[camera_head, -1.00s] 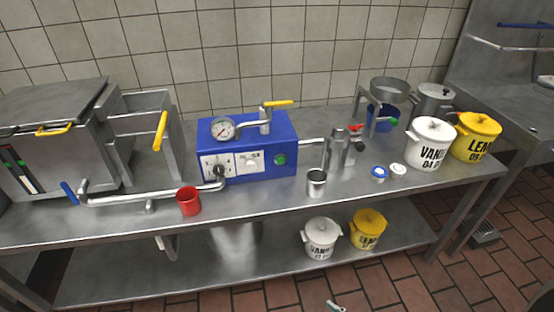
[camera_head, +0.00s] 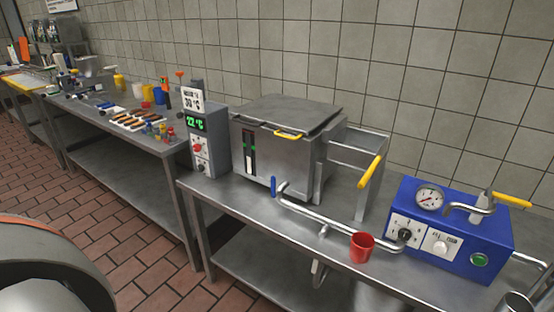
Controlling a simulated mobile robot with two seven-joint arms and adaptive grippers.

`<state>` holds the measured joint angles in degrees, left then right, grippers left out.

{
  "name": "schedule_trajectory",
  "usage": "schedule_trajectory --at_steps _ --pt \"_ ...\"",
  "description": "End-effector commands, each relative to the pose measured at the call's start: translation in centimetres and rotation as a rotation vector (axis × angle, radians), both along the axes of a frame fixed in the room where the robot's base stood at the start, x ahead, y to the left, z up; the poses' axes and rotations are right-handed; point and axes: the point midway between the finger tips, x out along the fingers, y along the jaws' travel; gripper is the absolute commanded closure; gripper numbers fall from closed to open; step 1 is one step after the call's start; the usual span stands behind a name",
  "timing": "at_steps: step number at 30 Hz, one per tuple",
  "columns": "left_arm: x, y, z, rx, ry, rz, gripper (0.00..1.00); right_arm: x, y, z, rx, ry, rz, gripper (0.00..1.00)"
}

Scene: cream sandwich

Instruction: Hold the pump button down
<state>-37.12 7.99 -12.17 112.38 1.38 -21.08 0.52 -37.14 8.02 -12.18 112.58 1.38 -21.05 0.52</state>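The blue pump box (camera_head: 455,232) stands on the steel table at the right of the head view. A round green button (camera_head: 479,260) sits on the lower right of its front face; nothing touches it. The front also has a black knob (camera_head: 404,235) and a white knob (camera_head: 440,246) on white panels. Neither of my grippers is in view.
A red cup (camera_head: 361,247) stands left of the box, by a steel pipe (camera_head: 335,224) with a blue handle. A steel vat (camera_head: 280,150) and a grey control box (camera_head: 209,140) stand further left. A second table carries tools and food. Tiled floor lies front left.

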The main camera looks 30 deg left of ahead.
Motion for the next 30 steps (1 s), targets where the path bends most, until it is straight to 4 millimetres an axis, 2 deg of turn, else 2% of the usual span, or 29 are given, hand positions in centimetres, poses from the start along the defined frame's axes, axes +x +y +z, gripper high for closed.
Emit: schedule_trajectory --at_steps 9,14,30 --pt "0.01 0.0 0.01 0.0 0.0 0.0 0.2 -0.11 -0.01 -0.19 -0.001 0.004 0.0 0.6" --pt "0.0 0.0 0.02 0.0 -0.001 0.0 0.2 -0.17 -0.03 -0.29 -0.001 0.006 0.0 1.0" --pt "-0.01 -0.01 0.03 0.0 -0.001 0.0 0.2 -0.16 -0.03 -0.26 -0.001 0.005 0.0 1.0"
